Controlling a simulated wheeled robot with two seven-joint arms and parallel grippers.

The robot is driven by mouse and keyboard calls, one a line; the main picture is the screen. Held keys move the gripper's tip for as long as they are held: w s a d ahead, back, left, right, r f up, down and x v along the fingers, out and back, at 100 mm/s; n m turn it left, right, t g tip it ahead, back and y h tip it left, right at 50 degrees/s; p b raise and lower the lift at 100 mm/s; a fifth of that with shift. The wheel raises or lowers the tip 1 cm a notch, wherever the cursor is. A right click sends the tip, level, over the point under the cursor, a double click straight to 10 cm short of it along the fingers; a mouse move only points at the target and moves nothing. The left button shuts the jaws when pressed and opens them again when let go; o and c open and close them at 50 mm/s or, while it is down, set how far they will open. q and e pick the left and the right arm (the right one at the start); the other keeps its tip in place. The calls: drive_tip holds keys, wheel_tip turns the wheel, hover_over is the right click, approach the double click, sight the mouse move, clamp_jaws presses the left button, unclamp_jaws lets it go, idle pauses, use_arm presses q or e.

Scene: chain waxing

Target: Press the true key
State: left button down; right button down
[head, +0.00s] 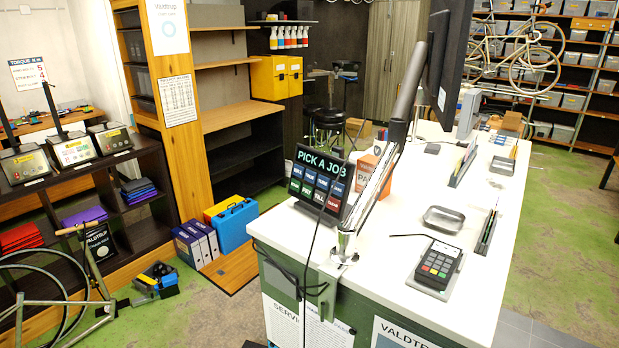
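A black panel headed "PICK A JOB" (322,163) stands upright at the near left end of the white counter. The second key of the upper row (310,177) seems to read TRUE, but the lettering is small and I cannot be sure. Neither of my grippers is in view, and nothing touches the panel.
A slanted metal monitor arm (380,165) rises just right of the panel, with a dark cable hanging beside it. An orange-white box (371,176) stands behind it. A card terminal (437,266) and metal tray (443,219) lie on the white counter (395,290).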

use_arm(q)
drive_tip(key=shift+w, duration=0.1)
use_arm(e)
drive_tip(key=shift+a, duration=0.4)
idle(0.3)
